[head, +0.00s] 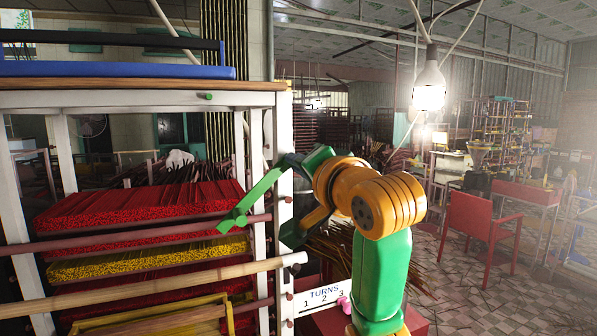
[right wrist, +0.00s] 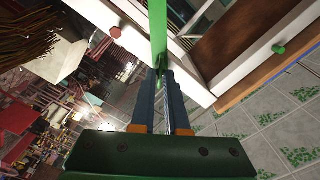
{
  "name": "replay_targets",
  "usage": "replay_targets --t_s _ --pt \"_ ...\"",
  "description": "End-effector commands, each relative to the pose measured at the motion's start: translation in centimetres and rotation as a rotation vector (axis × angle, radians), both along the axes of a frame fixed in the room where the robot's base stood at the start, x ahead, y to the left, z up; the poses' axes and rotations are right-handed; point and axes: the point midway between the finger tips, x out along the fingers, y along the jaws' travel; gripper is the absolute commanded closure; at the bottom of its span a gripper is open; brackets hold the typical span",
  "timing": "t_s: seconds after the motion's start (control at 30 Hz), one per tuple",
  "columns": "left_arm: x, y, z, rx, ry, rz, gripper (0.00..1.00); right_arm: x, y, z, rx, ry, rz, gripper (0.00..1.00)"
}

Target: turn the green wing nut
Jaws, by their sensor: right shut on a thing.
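The green wing nut (head: 250,200) is at the right post of the wooden rack in the head view, its long wings slanting from upper right to lower left. In the right wrist view its green bar (right wrist: 158,32) runs up from between the fingertips. My right gripper (head: 286,163) is shut on the upper wing; the fingers also show in the right wrist view (right wrist: 161,72). My left gripper is in neither view.
A sign reading TURNS 1 2 3 (head: 322,295) is below, with a pink marker (head: 345,304) by the 3. The rack's white post (head: 284,115) and pale rail (head: 150,288) are close by. Red incense bundles (head: 140,205) fill a shelf. A red chair (head: 478,232) stands at right.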

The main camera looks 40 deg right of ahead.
Motion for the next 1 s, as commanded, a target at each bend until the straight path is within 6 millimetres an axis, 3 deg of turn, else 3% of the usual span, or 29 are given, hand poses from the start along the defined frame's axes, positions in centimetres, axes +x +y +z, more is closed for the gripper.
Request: replay_targets --t_s 0.5,1.0 --pt "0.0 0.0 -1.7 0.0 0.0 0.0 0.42 0.0 0.0 -0.2 0.398 -0.1 0.003 1.0" --pt "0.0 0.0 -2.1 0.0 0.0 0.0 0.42 -0.1 -0.1 -0.1 0.536 -0.135 0.0 1.0"
